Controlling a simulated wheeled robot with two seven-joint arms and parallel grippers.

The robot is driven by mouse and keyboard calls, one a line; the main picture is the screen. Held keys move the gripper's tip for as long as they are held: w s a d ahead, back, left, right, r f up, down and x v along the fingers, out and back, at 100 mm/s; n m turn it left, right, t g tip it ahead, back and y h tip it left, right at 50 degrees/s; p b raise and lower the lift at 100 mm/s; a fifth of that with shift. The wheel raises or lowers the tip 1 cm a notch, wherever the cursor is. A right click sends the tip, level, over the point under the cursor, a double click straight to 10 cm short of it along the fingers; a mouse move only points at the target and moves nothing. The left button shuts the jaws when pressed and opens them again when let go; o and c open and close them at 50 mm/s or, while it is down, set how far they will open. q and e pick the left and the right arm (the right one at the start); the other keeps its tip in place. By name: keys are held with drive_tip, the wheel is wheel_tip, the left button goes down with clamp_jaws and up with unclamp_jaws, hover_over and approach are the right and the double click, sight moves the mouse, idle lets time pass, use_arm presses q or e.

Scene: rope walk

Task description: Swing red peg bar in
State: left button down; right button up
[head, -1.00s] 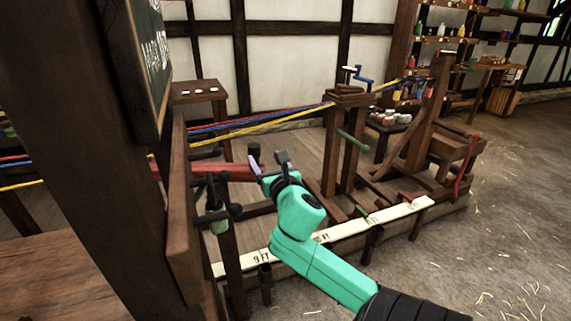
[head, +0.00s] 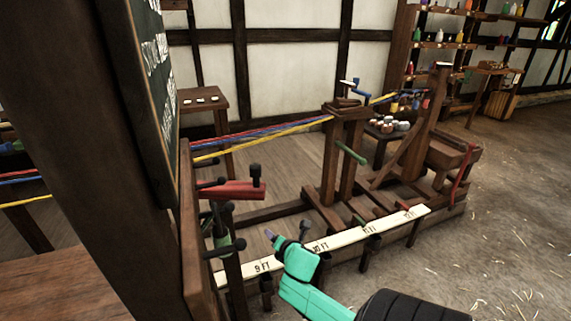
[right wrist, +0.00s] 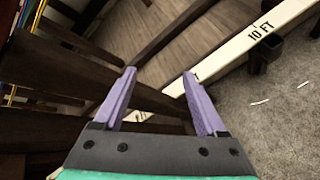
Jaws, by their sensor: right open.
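The red peg bar (head: 228,190) reaches out to the right from the near wooden post at the left of the head view, with dark pegs at its outer end. A wooden board and a dark post stand close to its left end. My right gripper (head: 287,233) is lower and to the right of the bar in the head view, apart from it. In the right wrist view its two purple fingers (right wrist: 158,92) are spread with nothing between them. The red bar does not show in that view. My left gripper is not in view.
A white measuring strip (head: 335,240) marked in feet runs along the wooden frame near my right gripper. Red, blue and yellow ropes (head: 275,131) stretch to a wooden stand (head: 345,160). A chalkboard (head: 150,100) blocks the left. The floor at right is clear.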

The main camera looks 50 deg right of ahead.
drive_tip(key=s+a+f+m+g+y+p, duration=0.1)
drive_tip(key=s+a+f+m+g+p, duration=0.2)
drive_tip(key=f, duration=0.8)
drive_tip(key=s+m, duration=0.2)
drive_tip(key=shift+s+f+y, duration=0.25)
drive_tip(key=shift+s+y, duration=0.1)
drive_tip(key=shift+y, duration=0.05)
